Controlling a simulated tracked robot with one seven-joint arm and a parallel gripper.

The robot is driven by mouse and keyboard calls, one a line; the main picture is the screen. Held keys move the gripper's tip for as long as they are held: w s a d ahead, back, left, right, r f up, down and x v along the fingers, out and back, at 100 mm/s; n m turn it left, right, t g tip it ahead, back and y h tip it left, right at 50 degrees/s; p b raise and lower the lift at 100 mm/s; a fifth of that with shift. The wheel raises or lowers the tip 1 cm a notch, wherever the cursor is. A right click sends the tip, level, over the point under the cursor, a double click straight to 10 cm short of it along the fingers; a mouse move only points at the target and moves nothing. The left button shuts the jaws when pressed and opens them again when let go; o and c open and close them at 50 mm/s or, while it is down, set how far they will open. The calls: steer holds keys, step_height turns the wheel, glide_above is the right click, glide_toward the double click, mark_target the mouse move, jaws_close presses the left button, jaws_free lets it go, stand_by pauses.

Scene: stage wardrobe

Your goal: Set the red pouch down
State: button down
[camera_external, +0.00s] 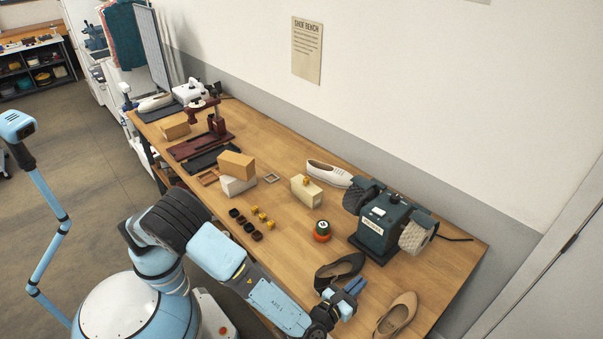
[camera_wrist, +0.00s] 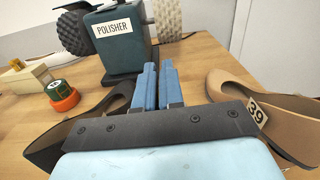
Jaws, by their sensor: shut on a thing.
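My gripper (camera_external: 350,289) is low over the front right part of the workbench (camera_external: 290,225), between a black shoe and a tan shoe. In the wrist view its two blue fingers (camera_wrist: 159,68) are almost together and point toward the polisher. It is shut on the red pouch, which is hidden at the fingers. No red cloth shows in either view, so I cannot tell whether the pouch touches the bench.
The black shoe (camera_external: 336,272) lies left of the fingers and the tan shoe (camera_external: 398,314) right, both close. The polisher (camera_external: 380,222) stands beyond. A green-topped orange tin (camera_external: 322,231) and a pale block (camera_external: 306,190) stand farther left. Bare wood shows between tin and polisher.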

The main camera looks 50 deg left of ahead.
steer(key=shift+w+d+f, duration=0.15)
steer(key=shift+f, duration=1.6)
steer(key=shift+f, duration=0.15)
steer(key=c, duration=1.3)
jaws_free()
steer(key=shift+o, duration=0.2)
steer(key=s, duration=1.2)
